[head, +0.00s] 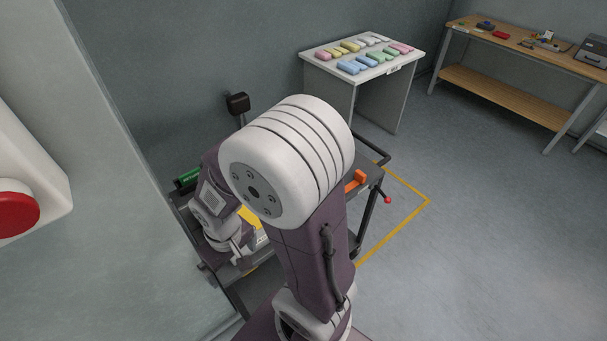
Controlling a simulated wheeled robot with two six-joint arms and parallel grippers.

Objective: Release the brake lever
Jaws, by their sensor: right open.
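A small lever with a red ball knob (388,200) sticks out from the right side of a dark cart (372,176); it is probably the brake lever. My right arm crosses the middle of the head view and hides much of the cart. My right gripper (240,254) is at the cart's left front part, open, with its fingers small and partly hidden. It is well to the left of the red knob and apart from it. My left gripper is not in view.
A yellow floor line (405,220) runs beside the cart. A white panel with a red button (14,210) is close at left. A white table (322,56) with colored packs and a wooden bench (505,88) stand behind. Floor at right is clear.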

